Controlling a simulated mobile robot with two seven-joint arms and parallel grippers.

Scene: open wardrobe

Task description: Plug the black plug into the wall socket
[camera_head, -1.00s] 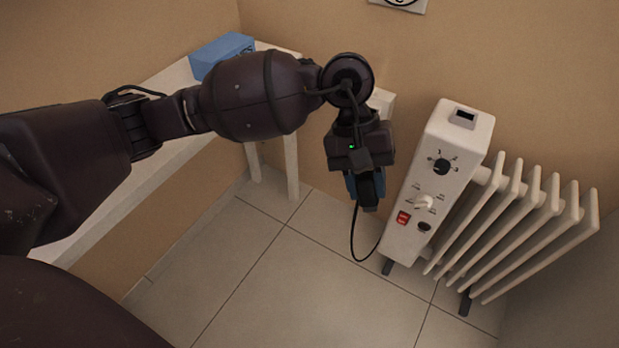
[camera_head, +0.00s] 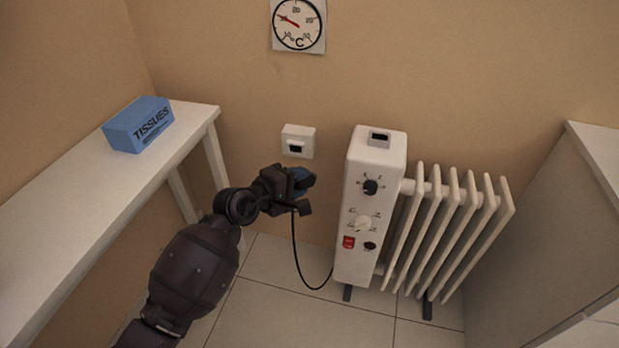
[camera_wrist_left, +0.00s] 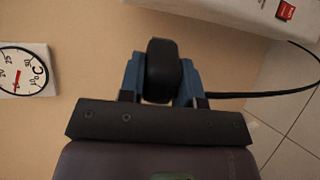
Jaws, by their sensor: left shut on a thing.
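My left gripper (camera_head: 304,186) is shut on the black plug (camera_wrist_left: 164,72), which sits between its blue fingers in the left wrist view. A black cord runs from the plug, hanging in a loop down toward the base of the white heater (camera_head: 364,240). The wall socket (camera_head: 298,137) is a white plate with a dark opening on the back wall. In the head view, my gripper is just below the socket and apart from it in the picture; the depth gap is hard to judge. The plug is mostly hidden by the gripper in the head view. My right gripper does not show.
The finned heater stands on the tiled floor right of my gripper, close by. A white table (camera_head: 60,215) with a blue tissue box (camera_head: 140,124) is at the left. A thermometer dial (camera_head: 298,24) hangs above the socket. A grey cabinet (camera_head: 560,230) stands at the right.

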